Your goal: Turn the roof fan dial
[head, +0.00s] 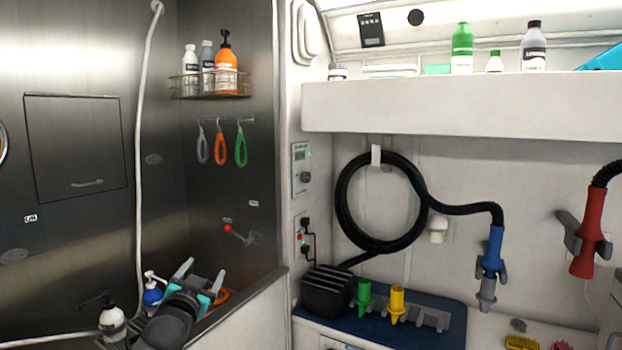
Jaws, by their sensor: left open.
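A white control panel (301,155) is on the narrow wall post in the middle of the head view. It has a small display, a green light and a round dark dial (305,177). This looks like the fan dial, but its label is too small to read. My left gripper (203,272) is at the lower left, pointing up, with its fingers apart and nothing between them. It is in front of the steel tub, below and left of the panel, and well apart from it. My right gripper is not in view.
Sockets with plugged black cords (304,237) are below the panel. A coiled black hose (345,205) hangs to its right, under a white shelf (460,104) with bottles. A wire basket (210,86) and a red-tipped lever (228,229) are on the steel wall. Pump bottles (112,323) stand near my arm.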

